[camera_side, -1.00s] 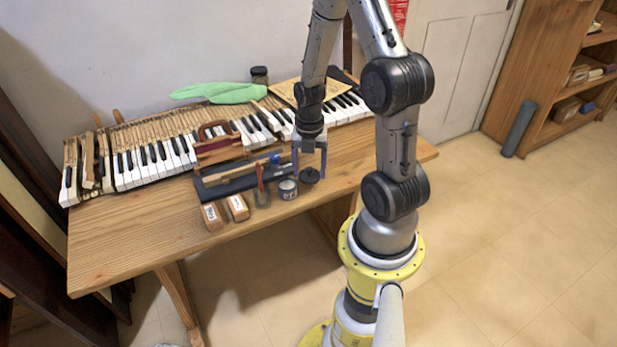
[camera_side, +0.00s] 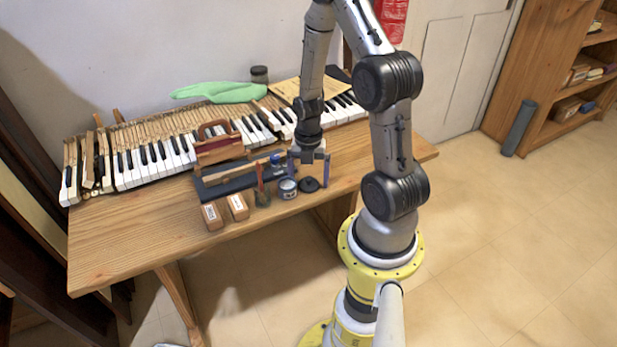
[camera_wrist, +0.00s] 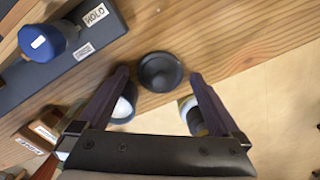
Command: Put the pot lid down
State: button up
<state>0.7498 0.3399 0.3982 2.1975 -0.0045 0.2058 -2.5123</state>
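The black round pot lid (camera_side: 309,184) appears to lie flat on the wooden table near its front edge. In the wrist view the lid (camera_wrist: 160,72) is fully visible ahead of my fingers.
A dark tray (camera_side: 243,184) with tools, a blue-topped handle (camera_wrist: 42,42) and a HOLD label is left of my gripper. Two wooden blocks (camera_side: 212,216) lie at the front. Piano keys (camera_side: 150,160) stretch behind. Bare table (camera_side: 145,230) is free at left.

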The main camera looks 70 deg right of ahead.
aim_at(308, 178)
jog(key=shift+r, duration=0.1)
notch_tip(308, 178, up, 12)
jog(key=w+a+r+m+t+h, duration=0.1)
jog(key=w+a+r+m+t, duration=0.1)
jog(key=a+r+m, duration=0.65)
jog(key=s+a+r+m+t, duration=0.1)
jog(key=s+a+r+m, duration=0.2)
jog(key=a+m, duration=0.2)
jog(key=s+a+r+m+t+y, duration=0.1)
jog(key=s+a+r+m+t, duration=0.1)
jog(key=s+a+r+m, duration=0.2)
jog(key=a+m, duration=0.2)
jog(key=shift+a+m+t, duration=0.3)
jog(key=shift+m, duration=0.05)
